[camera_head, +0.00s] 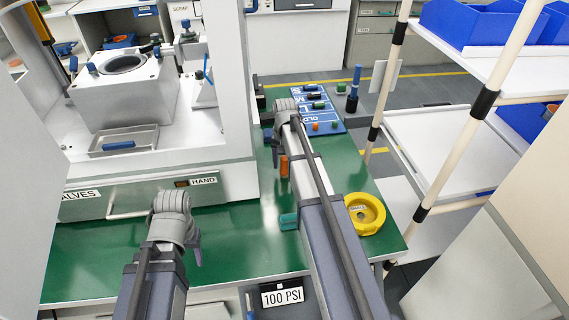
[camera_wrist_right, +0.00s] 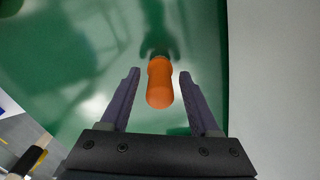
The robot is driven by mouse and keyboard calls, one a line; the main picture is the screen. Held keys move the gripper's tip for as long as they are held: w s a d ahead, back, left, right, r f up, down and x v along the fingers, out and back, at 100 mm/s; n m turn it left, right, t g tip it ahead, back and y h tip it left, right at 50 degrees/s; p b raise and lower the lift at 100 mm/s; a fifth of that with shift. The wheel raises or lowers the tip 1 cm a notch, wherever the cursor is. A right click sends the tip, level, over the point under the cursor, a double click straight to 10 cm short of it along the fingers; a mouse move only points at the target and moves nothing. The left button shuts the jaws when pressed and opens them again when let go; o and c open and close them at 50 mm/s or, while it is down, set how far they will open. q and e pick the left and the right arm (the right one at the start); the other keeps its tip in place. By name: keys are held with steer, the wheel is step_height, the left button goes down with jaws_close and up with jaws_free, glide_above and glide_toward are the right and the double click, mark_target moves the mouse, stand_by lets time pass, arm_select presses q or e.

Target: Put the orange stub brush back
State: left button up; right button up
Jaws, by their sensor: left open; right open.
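The orange stub brush (camera_wrist_right: 160,83) shows its orange handle in the right wrist view, with a dark green part beyond it over the green bench. My right gripper (camera_wrist_right: 159,92) is open, its two fingers apart on either side of the handle, with gaps on both sides. In the head view, an orange handle (camera_head: 283,166) shows beside my right arm, near the press housing, and is partly hidden.
The white press (camera_head: 230,90) stands on the left of the green bench (camera_head: 240,260). A blue board (camera_head: 322,125) with small coloured pieces lies at the back. A blue-handled item (camera_head: 354,90) stands beside it. A yellow ring-shaped dish (camera_head: 378,222) sits near the right edge. A teal object (camera_head: 288,221) lies beside my right arm.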

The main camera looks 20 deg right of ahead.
arm_select(q)
steer(key=shift+r, duration=0.15)
arm_select(e)
steer(key=shift+r, duration=0.1)
steer(key=r+p, duration=0.7)
steer(key=p, duration=0.1)
steer(key=shift+w+r, duration=0.35)
arm_select(q)
step_height(320, 180, up, 8)
steer(key=shift+f, duration=0.2)
arm_select(e)
steer(key=shift+f, duration=0.1)
